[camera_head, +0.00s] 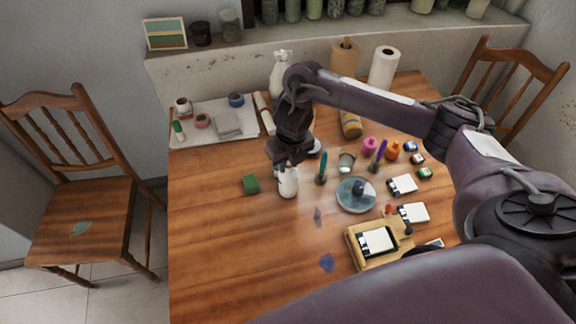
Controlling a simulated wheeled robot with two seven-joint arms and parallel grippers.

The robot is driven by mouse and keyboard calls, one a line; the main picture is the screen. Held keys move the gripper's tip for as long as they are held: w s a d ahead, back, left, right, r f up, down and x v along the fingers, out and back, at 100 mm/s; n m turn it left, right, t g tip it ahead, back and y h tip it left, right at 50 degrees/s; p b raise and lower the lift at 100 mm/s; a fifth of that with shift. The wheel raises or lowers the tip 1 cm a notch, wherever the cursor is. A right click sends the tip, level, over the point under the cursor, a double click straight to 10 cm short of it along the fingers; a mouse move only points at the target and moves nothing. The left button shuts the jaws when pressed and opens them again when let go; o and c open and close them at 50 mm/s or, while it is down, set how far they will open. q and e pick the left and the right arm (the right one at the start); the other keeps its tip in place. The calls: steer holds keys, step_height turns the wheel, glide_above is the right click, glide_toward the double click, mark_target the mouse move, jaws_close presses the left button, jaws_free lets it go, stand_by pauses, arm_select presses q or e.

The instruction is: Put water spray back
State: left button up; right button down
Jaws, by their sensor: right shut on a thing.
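My right gripper (287,165) comes down from above and is shut on a small white bottle (288,184). The bottle is upright over the wooden table (235,235); I cannot tell whether its base touches the wood. The gripper hides its top, so I cannot see a spray head on it. Another white bottle (279,78), with a spray-like head, stands at the table's back edge, partly behind my right arm. My left gripper is not in view.
A white tray (213,118) with jars lies back left. A green block (251,184) sits left of the held bottle, a teal-handled tool (321,167) right of it. A round glass dish (356,195) and small bottles are farther right. The table's left front is mostly clear.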

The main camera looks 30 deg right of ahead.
steer(key=shift+f, duration=0.25)
steer(key=shift+f, duration=0.15)
steer(key=c, duration=1.5)
jaws_free()
steer(key=o, duration=0.3)
